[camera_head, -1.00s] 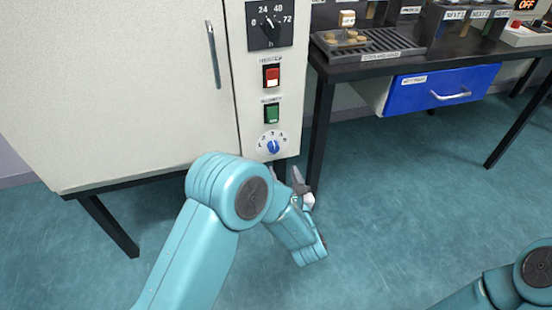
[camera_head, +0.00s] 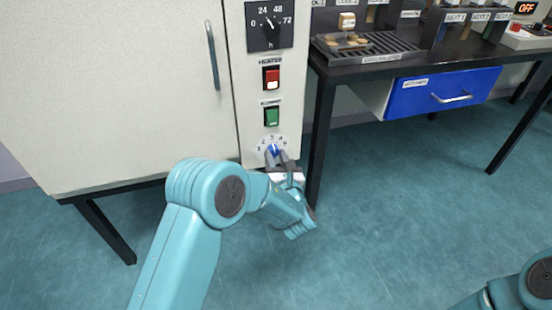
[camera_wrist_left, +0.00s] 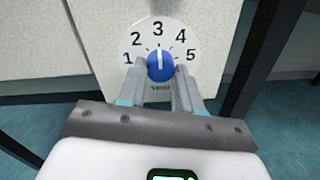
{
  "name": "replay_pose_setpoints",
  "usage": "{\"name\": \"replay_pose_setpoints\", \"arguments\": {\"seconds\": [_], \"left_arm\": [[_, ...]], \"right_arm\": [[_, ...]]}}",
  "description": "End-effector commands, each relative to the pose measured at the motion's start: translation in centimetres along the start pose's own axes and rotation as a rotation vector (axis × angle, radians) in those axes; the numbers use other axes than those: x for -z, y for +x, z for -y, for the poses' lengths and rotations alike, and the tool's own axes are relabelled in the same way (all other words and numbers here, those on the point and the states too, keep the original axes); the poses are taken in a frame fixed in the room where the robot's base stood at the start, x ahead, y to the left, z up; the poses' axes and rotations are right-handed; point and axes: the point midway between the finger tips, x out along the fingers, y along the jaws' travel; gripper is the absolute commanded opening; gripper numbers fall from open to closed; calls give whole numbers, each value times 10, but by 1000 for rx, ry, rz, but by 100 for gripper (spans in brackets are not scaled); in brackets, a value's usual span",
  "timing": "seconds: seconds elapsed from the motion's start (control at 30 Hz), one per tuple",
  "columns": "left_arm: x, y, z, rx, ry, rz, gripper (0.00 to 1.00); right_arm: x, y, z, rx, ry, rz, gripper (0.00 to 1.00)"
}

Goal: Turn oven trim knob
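The oven trim knob is a blue knob (camera_head: 272,150) on a white dial numbered 1 to 5, low on the oven's control panel. In the left wrist view the knob (camera_wrist_left: 160,65) shows whole, with its white pointer line up toward the 3. My left gripper (camera_head: 277,158) is at the dial from below. In the left wrist view its two fingers (camera_wrist_left: 160,80) stand apart, one on each side of the knob's lower part. I cannot tell whether they touch it. My right gripper is out of view; only part of my right arm shows at the lower right.
Above the dial are a green switch (camera_head: 271,116), a red switch (camera_head: 271,78) and a black timer knob (camera_head: 269,26). The oven door (camera_head: 110,90) is at the left. A dark bench (camera_head: 400,62) with a blue drawer (camera_head: 443,92) stands at the right. The floor between is clear.

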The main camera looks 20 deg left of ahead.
Motion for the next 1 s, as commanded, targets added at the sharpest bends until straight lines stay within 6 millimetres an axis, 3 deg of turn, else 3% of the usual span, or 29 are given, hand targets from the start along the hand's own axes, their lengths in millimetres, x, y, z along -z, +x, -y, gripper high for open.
{"name": "replay_pose_setpoints", "arguments": {"seconds": [0.27,0.47,0.8,1.0], "left_arm": [[2,0,0,0,-27,1,4],[5,0,1,-1,-126,5,4],[6,-1,2,-4,-425,17,4],[4,-1,2,-5,-615,22,4]], "right_arm": [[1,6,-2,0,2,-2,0],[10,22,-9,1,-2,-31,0],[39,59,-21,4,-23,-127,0],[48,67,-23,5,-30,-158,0]]}}
